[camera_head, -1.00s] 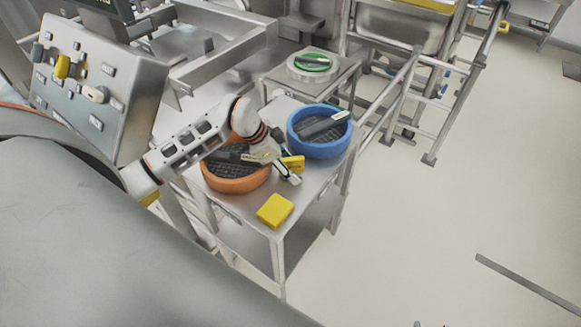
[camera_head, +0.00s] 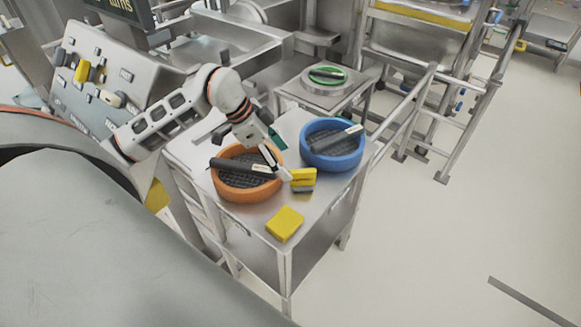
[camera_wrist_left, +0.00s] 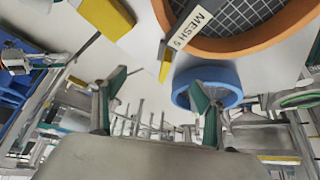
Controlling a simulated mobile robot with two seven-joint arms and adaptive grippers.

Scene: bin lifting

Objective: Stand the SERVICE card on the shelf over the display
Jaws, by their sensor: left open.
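A small yellow card (camera_head: 303,176) with a grey base stands on the steel cart beside the orange-rimmed sieve. No lettering on it can be read. A yellow sliver (camera_wrist_left: 165,68) in the left wrist view seems to be the same card, seen nearly edge-on. My left gripper (camera_head: 279,157) is open and empty, just left of the card and over the orange sieve's right rim. Its two spread fingers (camera_wrist_left: 157,88) show in the left wrist view. The dark display (camera_head: 122,8) is cut off at the top left. The shelf over it is out of view. My right gripper is not in view.
A yellow block (camera_head: 285,224) lies near the cart's front corner. A sloped control panel (camera_head: 95,85) stands left. A green-topped round item (camera_head: 327,75) sits on a stand behind.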

